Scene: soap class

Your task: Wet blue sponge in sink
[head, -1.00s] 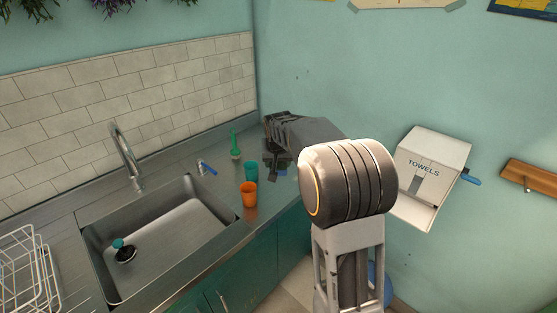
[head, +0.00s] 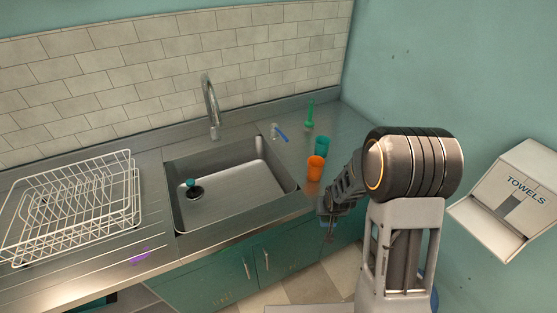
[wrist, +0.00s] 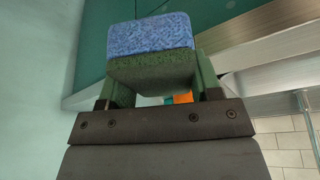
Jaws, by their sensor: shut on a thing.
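A blue sponge (wrist: 150,35) with a dark green underside fills the upper middle of the wrist view. My gripper (wrist: 153,88) is shut on it, one finger on each side. In the head view my gripper (head: 326,215) hangs in front of the counter, right of the sink and below the orange cup. The sponge is hard to make out there.
A white wire rack (head: 80,205) stands left. A towel dispenser (head: 515,205) hangs at right.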

